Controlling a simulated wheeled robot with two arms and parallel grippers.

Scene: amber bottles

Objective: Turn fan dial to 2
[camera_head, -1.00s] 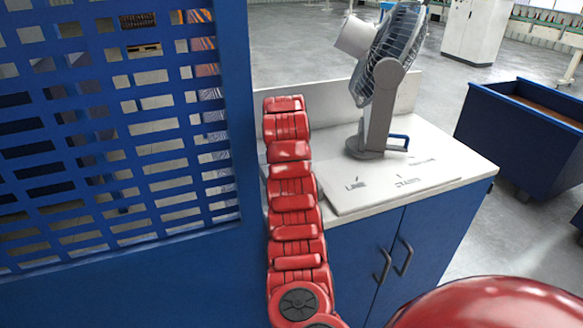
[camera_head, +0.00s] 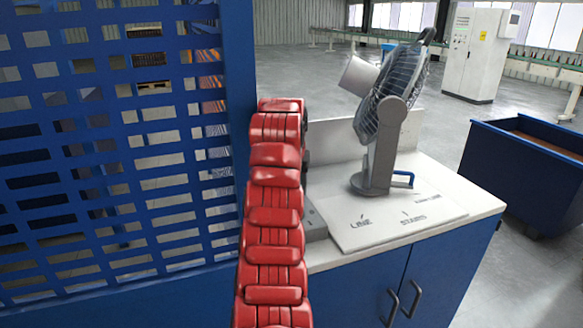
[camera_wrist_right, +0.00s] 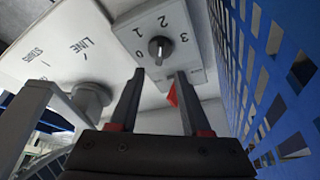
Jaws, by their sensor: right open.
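The fan dial (camera_wrist_right: 160,47) is a round black knob on a light panel marked 0, 1, 2 and 3, in the right wrist view. I cannot tell surely which number it points to. My right gripper (camera_wrist_right: 160,76) is open, its two fingers apart just below the dial in the picture; contact is not visible. The grey fan (camera_head: 385,110) stands on the white counter in the head view. A grey box (camera_head: 314,222) on the counter is partly hidden behind my red arm. My left gripper is in neither view.
A blue slotted panel (camera_head: 120,150) stands left of my arm; it also shows at the right of the wrist view (camera_wrist_right: 270,60). The white counter (camera_head: 455,186) has a flat plate (camera_head: 385,232) lettered LINE. A blue bin (camera_head: 515,165) stands at right.

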